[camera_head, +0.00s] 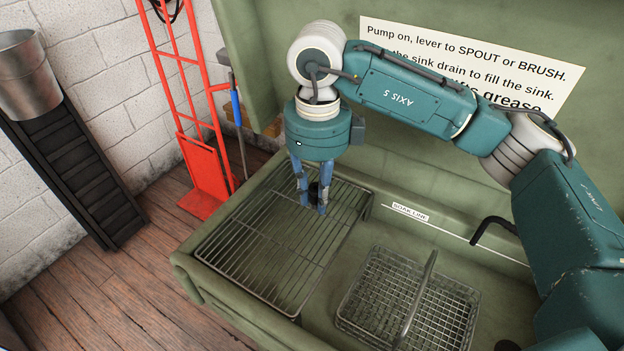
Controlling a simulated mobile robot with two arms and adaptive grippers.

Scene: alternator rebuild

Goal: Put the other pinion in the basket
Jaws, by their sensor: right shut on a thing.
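My right gripper (314,207) points down over the wire rack (262,246) at the left of the green sink. It is shut on a small dark part, the pinion (314,190), which shows between the blue fingers. I cannot tell whether the pinion still touches the rack. The wire basket (458,306) stands in the sink to the right of the rack, with its handle upright across it. I see no part inside the basket. My left gripper is not in view.
The sink (236,310) has a raised rim and a tall back panel with a sign (520,72). A black lever (490,228) sticks out behind the basket. A red hand truck (200,178) and a metal bucket (28,78) stand at the left.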

